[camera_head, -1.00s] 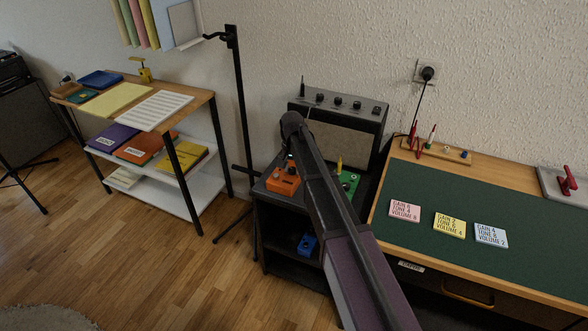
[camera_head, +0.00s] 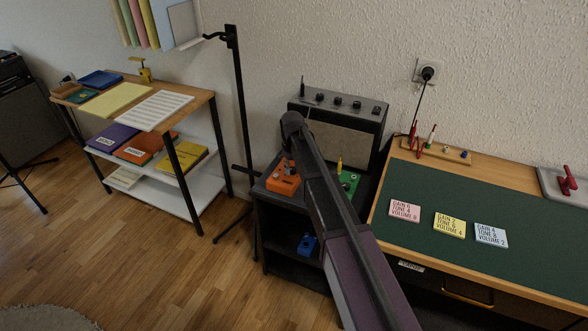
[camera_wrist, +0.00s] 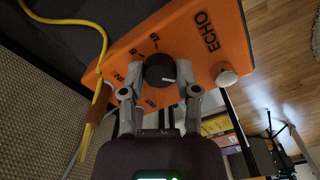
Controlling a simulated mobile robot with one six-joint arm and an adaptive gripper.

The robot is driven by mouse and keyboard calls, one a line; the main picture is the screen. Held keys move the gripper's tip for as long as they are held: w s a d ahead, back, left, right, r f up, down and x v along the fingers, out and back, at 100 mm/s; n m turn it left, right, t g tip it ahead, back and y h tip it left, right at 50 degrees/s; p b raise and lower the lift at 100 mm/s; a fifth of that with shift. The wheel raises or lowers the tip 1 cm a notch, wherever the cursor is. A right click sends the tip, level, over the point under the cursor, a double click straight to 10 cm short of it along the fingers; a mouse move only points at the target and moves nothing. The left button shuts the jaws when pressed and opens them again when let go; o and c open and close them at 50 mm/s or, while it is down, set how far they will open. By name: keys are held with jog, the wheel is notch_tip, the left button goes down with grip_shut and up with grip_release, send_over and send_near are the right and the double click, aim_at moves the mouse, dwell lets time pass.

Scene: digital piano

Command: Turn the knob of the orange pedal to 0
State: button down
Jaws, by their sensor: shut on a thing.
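The orange pedal (camera_head: 284,181), marked ECHO, sits on top of the dark stand in the head view, partly behind my arm. It fills the upper middle of the wrist view (camera_wrist: 215,45). Its round black knob (camera_wrist: 160,70) carries a white pointer line, which points toward the lower right of the wrist picture. Numbers are printed around the knob, partly hidden and hard to read. My gripper (camera_wrist: 159,82) is shut on the knob, with one grey finger on each side. In the head view my arm hides the gripper.
A yellow cable (camera_wrist: 103,60) runs beside the pedal, and a pale round button (camera_wrist: 226,74) is at its other end. A green pedal (camera_head: 349,182) stands to the right on the stand. An amplifier (camera_head: 340,127) is behind. A blue pedal (camera_head: 307,244) lies on the shelf below.

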jog(key=shift+s+a+n, duration=0.15)
jog(key=shift+n, duration=0.75)
jog(key=shift+c, duration=2)
grip_release()
jog(key=shift+o, duration=0.3)
jog(key=shift+r, duration=0.1)
